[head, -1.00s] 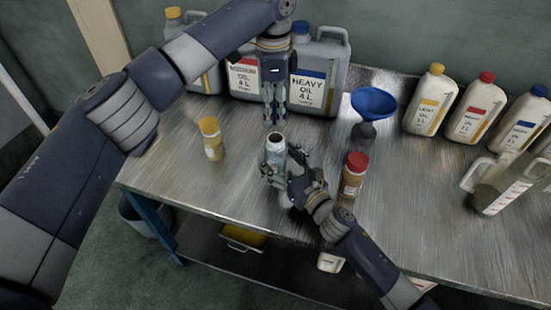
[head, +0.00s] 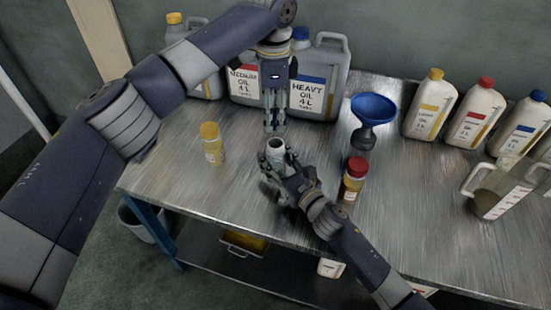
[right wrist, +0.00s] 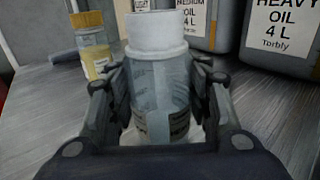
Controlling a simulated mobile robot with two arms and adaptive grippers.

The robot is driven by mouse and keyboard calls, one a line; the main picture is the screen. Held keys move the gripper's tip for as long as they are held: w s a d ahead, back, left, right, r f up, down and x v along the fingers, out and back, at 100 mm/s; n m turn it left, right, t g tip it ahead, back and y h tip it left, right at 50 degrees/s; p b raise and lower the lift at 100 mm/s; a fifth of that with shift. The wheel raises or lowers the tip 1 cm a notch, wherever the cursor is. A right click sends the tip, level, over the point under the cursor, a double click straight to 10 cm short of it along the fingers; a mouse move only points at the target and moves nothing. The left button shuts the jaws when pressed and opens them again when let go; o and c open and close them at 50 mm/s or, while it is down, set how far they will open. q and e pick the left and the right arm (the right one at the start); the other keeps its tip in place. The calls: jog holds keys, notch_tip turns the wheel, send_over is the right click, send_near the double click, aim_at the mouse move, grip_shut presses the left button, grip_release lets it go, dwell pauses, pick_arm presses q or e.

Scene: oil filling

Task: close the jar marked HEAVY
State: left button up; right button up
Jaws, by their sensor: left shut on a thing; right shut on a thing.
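A clear jar with a white neck (head: 277,145) stands upright in my right gripper (head: 278,160). From above, its top shows a dark open mouth. My left gripper (head: 274,128) points straight down just above the jar's mouth, with a small gap. Its fingers are close together; what they hold is hidden from me, and no cap shows clearly.
A yellow-capped jar (head: 212,145) stands left and a red-capped jar (head: 354,180) right. A blue funnel (head: 374,108) stands behind. The large HEAVY OIL can (head: 320,75) and MEDIUM can (head: 243,85) stand at the back. White bottles (head: 474,112) and a clear jug (head: 497,190) are right.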

aim_at(276, 141)
pick_arm(q)
jog(key=shift+f, duration=2.4)
jog(key=shift+f, duration=0.9)
jog(key=shift+f, duration=0.55)
jog(key=m, duration=0.6)
jog(key=shift+w+m, duration=0.2)
jog(key=shift+m, duration=0.2)
jog(key=m, duration=0.6)
jog(key=shift+w+d, duration=0.1)
jog(key=m, duration=0.6)
jog(key=shift+w+m, duration=0.1)
jog(key=shift+m, duration=0.2)
jog(key=m, duration=0.6)
jog(key=shift+d+m, duration=0.15)
jog(key=shift+m, duration=0.15)
